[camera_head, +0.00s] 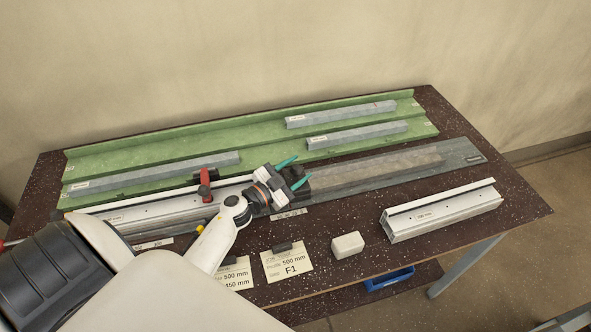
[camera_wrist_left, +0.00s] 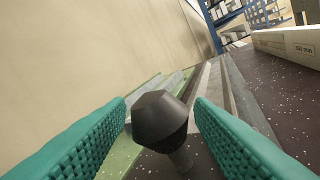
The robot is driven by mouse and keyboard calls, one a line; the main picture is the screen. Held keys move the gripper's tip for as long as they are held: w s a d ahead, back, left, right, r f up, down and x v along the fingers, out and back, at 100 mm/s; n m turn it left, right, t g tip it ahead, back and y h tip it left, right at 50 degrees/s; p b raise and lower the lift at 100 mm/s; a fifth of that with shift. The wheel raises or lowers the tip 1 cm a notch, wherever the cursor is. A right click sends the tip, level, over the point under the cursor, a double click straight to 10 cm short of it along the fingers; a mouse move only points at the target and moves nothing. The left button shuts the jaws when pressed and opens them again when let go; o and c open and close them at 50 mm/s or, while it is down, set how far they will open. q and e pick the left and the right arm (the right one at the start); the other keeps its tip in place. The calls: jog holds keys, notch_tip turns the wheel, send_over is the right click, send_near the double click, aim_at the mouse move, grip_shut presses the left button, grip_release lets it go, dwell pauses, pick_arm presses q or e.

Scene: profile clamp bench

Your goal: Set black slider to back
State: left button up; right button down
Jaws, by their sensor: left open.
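The black slider shows in the left wrist view as a dark, faceted knob (camera_wrist_left: 160,120) on a short stem. It stands between the two teal fingers of my open left gripper (camera_wrist_left: 165,125), with a gap visible on its right side. In the head view the left gripper (camera_head: 303,171) is over the middle of the bench, at the right end of the aluminium rail (camera_head: 165,211). The dark slider (camera_head: 295,173) is partly hidden there by the gripper. A red-handled clamp (camera_head: 205,184) sits on the rail to the left. My right gripper is not in view.
A green tray (camera_head: 225,143) with several grey profiles runs along the back. A grey slab (camera_head: 400,168) lies right of the gripper. A loose aluminium profile (camera_head: 441,211), a white block (camera_head: 347,245) and paper cards (camera_head: 286,263) are nearer the front.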

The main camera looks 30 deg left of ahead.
pick_arm(q)
grip_shut()
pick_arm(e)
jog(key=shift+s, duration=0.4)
